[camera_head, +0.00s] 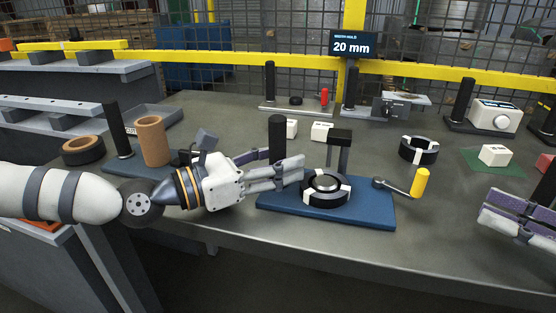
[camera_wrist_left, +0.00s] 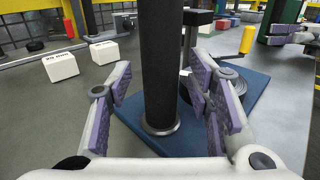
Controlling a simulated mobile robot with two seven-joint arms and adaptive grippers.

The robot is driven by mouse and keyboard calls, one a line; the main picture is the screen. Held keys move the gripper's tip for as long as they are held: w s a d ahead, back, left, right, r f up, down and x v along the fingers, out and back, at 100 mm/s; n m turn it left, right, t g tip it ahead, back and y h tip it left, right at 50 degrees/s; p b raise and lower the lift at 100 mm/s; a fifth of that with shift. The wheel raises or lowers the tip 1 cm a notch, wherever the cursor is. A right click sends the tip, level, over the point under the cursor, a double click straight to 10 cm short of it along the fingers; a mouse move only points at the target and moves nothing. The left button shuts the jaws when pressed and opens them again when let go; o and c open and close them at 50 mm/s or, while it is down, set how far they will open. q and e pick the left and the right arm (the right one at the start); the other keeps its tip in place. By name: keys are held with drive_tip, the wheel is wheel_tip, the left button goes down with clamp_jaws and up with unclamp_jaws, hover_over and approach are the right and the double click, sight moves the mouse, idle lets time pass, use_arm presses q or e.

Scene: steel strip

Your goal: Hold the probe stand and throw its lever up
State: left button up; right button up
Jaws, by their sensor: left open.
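The probe stand has a blue base plate (camera_head: 378,215), a tall black post (camera_head: 277,138) at its left and a dark bracket (camera_head: 339,135) behind a round black-and-silver part (camera_head: 325,187). Its crank-like lever, with a yellow handle (camera_head: 420,182), sticks out on the right, the handle pointing up. My left gripper (camera_head: 300,168) is open at the post. In the left wrist view the post (camera_wrist_left: 162,65) stands upright between the purple-padded fingers (camera_wrist_left: 160,95), with gaps at both sides. My right gripper (camera_head: 483,207) is at the right edge, its fingers apart and empty, away from the lever.
White blocks (camera_head: 321,131) stand behind the base. A black-and-white ring (camera_head: 418,150) lies behind the lever. A brown cylinder (camera_head: 152,141) stands to the left. A white block on a green mat (camera_head: 516,170) is at right. The table front is clear between the lever and my right gripper.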

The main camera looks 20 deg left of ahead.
use_arm(q)
drive_tip(key=shift+c, duration=0.6)
clamp_jaws()
drive_tip(key=shift+f, duration=0.1)
idle(0.6)
